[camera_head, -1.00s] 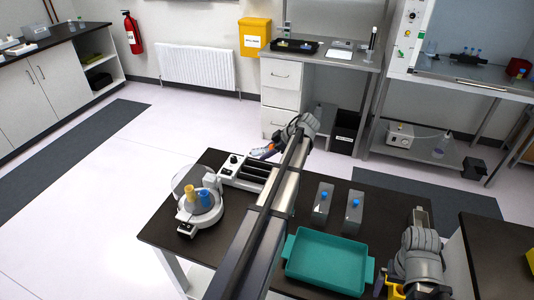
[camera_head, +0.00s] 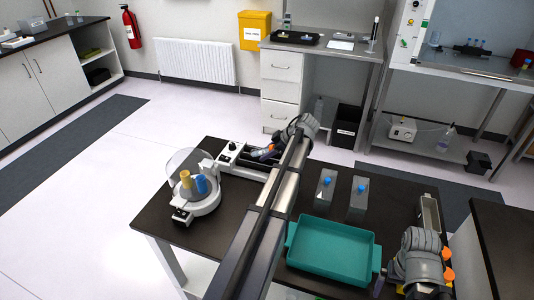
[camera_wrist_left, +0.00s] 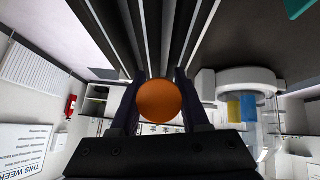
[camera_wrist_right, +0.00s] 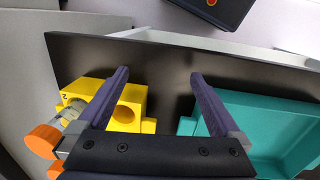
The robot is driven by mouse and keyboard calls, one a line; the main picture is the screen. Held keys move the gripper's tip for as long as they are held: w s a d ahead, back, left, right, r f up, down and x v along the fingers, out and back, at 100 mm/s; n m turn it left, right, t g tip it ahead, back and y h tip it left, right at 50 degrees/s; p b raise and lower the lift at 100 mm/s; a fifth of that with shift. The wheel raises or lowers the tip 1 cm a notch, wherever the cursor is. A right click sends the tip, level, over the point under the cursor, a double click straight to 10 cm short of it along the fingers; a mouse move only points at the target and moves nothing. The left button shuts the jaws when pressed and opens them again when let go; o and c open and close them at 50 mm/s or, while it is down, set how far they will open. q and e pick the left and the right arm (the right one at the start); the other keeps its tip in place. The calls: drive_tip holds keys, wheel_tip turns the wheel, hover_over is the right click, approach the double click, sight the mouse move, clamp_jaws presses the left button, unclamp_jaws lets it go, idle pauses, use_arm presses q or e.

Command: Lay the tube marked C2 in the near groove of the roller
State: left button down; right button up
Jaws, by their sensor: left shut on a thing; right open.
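My left gripper (camera_wrist_left: 160,82) is shut on a tube whose orange cap (camera_wrist_left: 163,101) faces the left wrist camera; its mark is not readable. In the head view the held tube (camera_head: 264,152) shows blue and orange over the roller (camera_head: 228,155), a white unit with dark parallel bars. In the left wrist view the bars (camera_wrist_left: 150,35) run away beyond the fingertips. I cannot tell whether the tube touches them. My right gripper (camera_wrist_right: 158,85) is open and empty, above the table between a yellow block (camera_wrist_right: 127,117) and a teal tray (camera_wrist_right: 265,125).
A round device (camera_head: 200,205) with a clear lid and yellow and blue inserts stands left of the roller. Two grey blocks (camera_head: 325,195) with blue caps stand right of my left arm. Orange-capped tubes (camera_wrist_right: 45,138) lie beside the yellow block. Bare dark table (camera_head: 390,215) shows at the right.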

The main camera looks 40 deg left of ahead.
use_arm(q)
drive_tip(key=shift+c, duration=1.6)
unclamp_jaws()
drive_tip(key=p+v, duration=0.6)
drive_tip(key=v, duration=0.1)
drive_tip(key=shift+d+r, duration=0.25)
drive_tip(key=shift+r, duration=0.05)
use_arm(e)
wheel_tip(320, 180, up, 6)
drive_tip(key=shift+f, duration=0.1)
